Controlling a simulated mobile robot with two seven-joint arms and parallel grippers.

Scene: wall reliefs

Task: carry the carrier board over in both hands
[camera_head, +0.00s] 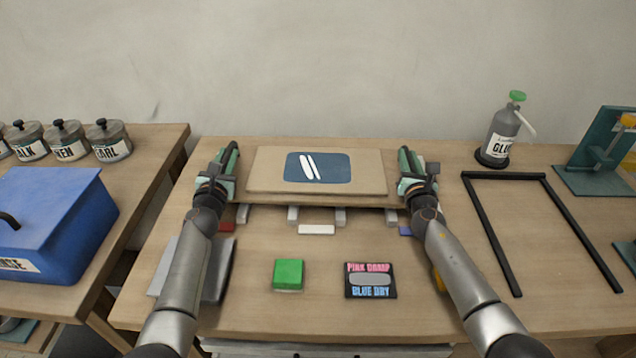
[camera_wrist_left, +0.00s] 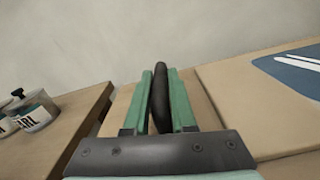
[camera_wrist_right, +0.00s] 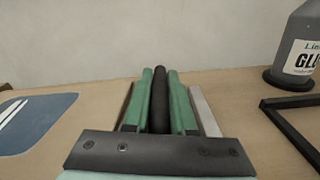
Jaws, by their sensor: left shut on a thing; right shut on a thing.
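The carrier board (camera_head: 262,180) is a flat tan board, level, with a blue patch (camera_head: 338,170) bearing white strips on top. It shows in the left wrist view (camera_wrist_left: 235,85) and the right wrist view (camera_wrist_right: 90,110). My left gripper (camera_head: 230,160) is shut on a dark handle (camera_wrist_left: 160,95) at the board's left end. My right gripper (camera_head: 408,163) is shut on the dark handle (camera_wrist_right: 160,100) at its right end. The board appears to be above the table, over several small pale blocks; whether it touches anything beneath is hidden.
On the table (camera_head: 240,310) are a green block (camera_head: 288,274) and a dark sign card (camera_head: 371,292) in front. A black frame (camera_head: 490,232) lies open on the right, with a glue bottle (camera_head: 502,135) behind it. A blue box (camera_head: 45,225) and lidded jars (camera_head: 108,142) stand left.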

